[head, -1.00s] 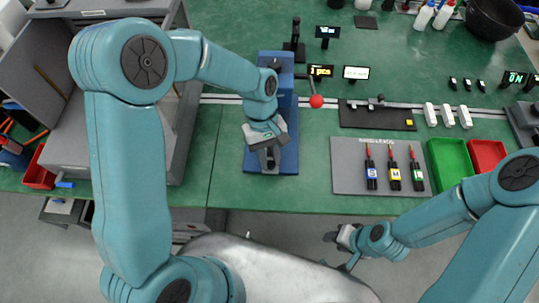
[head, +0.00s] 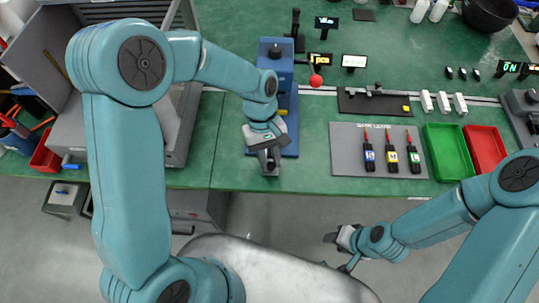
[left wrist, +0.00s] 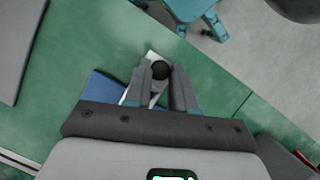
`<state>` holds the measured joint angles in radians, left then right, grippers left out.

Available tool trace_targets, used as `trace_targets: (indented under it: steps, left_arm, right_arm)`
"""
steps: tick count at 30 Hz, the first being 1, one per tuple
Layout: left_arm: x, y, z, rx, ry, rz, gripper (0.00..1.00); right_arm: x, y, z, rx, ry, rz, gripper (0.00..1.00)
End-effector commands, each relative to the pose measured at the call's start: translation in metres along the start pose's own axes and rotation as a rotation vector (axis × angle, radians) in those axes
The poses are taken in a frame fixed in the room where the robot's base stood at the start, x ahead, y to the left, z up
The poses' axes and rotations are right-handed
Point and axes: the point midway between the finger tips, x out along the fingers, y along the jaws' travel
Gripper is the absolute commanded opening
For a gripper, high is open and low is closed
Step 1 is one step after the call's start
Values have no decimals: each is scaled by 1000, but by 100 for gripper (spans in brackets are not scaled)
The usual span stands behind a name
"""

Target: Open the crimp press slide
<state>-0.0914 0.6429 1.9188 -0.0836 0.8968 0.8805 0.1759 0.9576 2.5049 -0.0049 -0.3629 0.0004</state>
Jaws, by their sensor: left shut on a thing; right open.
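The crimp press has a blue body (head: 276,62) and a blue base (head: 292,135) on the green bench. A lever with a red ball (head: 316,80) stands on its right. My left gripper (head: 269,168) is at the front end of the base, shut on the slide's round black knob (left wrist: 160,70). In the left wrist view, the pale slide (left wrist: 151,57) shows around the knob and sticks out past the blue base (left wrist: 101,90). Most of the slide is hidden under my gripper in the head view. My right gripper (head: 338,240) is open and empty, in front of the bench.
A grey mat (head: 345,165) with several drivers lies right of the press. A green tray (head: 449,153) and a red tray (head: 486,148) stand further right. A grey cabinet (head: 180,125) is at the left. The bench's front edge (head: 300,191) lies just before my left gripper.

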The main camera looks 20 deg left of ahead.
Motion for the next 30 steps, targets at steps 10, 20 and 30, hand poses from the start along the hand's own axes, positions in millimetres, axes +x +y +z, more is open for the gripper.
trace_targets:
  steps: [10,20,30]
  left_arm:
    - [-5,3,-5,0,2,3,34]
    - [-5,2,-4,0,2,3,50]
    - [-60,3,-5,0,7,8,50]
  right_arm:
    - [0,0,0,0,0,0,43]
    - [0,0,0,0,0,0,43]
    - [2,1,0,0,0,0,43]
